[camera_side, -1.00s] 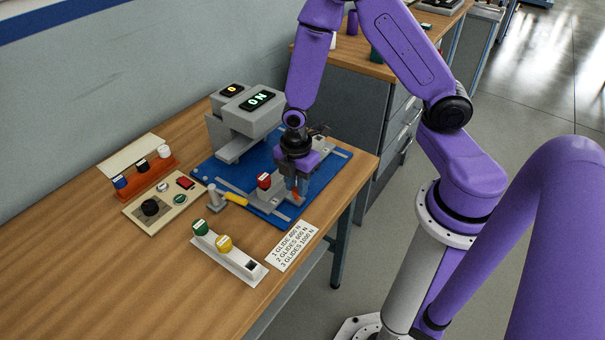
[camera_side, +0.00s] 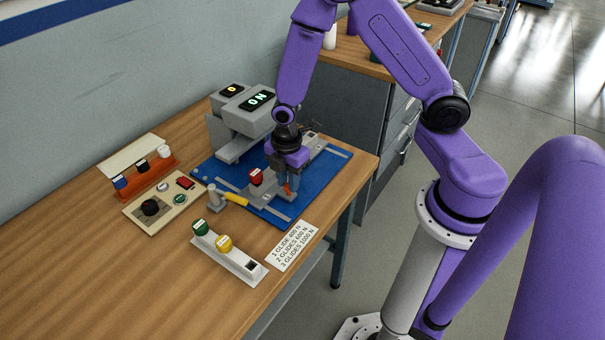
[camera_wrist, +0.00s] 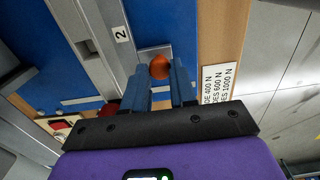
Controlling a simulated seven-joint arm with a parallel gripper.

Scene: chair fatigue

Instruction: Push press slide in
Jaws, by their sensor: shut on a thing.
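The grey press (camera_side: 248,122) stands on a blue base plate (camera_side: 212,172) by the wall; its display reads 0 N. The grey slide (camera_side: 268,190) lies on the base plate in front of the press, with a red-topped piece (camera_side: 256,177) on it. My gripper (camera_side: 290,187) is at the slide's near right end, shut on an orange knob. In the wrist view the orange knob (camera_wrist: 159,67) sits between the blue fingertips of my gripper (camera_wrist: 160,82). The fingers hide much of the knob in the side view.
A white tray (camera_side: 240,268) with green and yellow pieces, a load card (camera_side: 293,246), a control box (camera_side: 165,203) and an orange rack (camera_side: 146,183) lie to the left and front. A yellow-handled tool (camera_side: 236,199) lies at the plate's edge. The table's left part is bare.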

